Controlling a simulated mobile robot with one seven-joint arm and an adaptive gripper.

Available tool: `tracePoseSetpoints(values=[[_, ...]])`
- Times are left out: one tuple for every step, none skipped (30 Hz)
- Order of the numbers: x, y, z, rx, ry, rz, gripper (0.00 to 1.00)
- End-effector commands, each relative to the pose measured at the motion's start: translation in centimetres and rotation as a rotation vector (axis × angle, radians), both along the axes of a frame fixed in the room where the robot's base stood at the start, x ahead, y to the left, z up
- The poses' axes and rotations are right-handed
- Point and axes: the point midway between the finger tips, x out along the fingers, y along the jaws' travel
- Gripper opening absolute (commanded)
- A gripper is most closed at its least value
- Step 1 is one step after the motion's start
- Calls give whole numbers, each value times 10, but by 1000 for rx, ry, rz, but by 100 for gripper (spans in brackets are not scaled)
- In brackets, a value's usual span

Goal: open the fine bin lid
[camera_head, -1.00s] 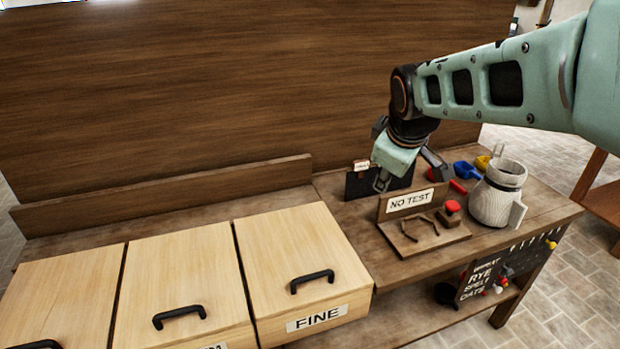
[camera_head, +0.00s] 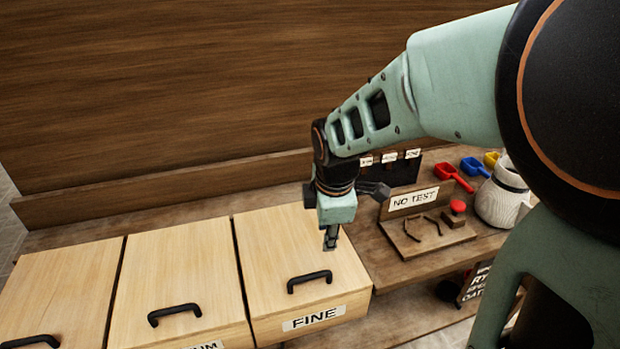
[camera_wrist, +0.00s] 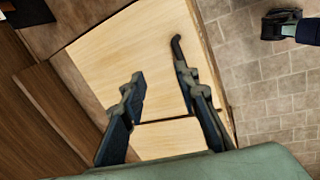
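The fine bin lid (camera_head: 285,245) is a pale wooden panel, lying shut on its bin. A black bar handle (camera_head: 309,281) sits near its front edge, above the white FINE label (camera_head: 314,317). My gripper (camera_head: 330,243) points down over the right part of this lid, behind the handle and apart from it. In the wrist view my gripper (camera_wrist: 160,85) has its two fingers spread wide with nothing between them. The handle (camera_wrist: 178,48) shows there just beyond the right fingertip, partly hidden by it.
Two more pale bins with black handles stand to the left, the nearest being a bin (camera_head: 180,280) with a partly hidden label. To the right are a NO TEST stand (camera_head: 413,200), a red scoop (camera_head: 452,176) and a grey-white jug (camera_head: 500,198). A wooden wall (camera_head: 200,80) rises behind.

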Motion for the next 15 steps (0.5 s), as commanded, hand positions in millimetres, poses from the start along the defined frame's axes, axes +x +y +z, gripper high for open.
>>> tracePoseSetpoints(values=[[-9, 5, -5, -1, 28, 40, 29], [-14, 9, -9, -1, 41, 63, 29], [-19, 14, -12, -2, 56, 91, 29], [-23, 16, -15, -2, 65, 108, 29], [-26, 19, -16, -1, 73, 124, 29], [-29, 21, -19, -1, 81, 139, 29], [-31, 23, -20, 0, 85, 147, 29], [-32, 24, -22, -1, 89, 154, 29], [-33, 25, -24, 0, 91, 161, 29], [-33, 25, -27, 0, 93, 164, 29], [-33, 26, -30, 0, 93, 165, 29], [-32, 26, -35, -1, 95, 166, 29], [-32, 26, -40, 0, 96, 165, 29], [-31, 27, -44, 0, 95, 165, 29], [-30, 27, -52, 0, 97, 165, 29]])
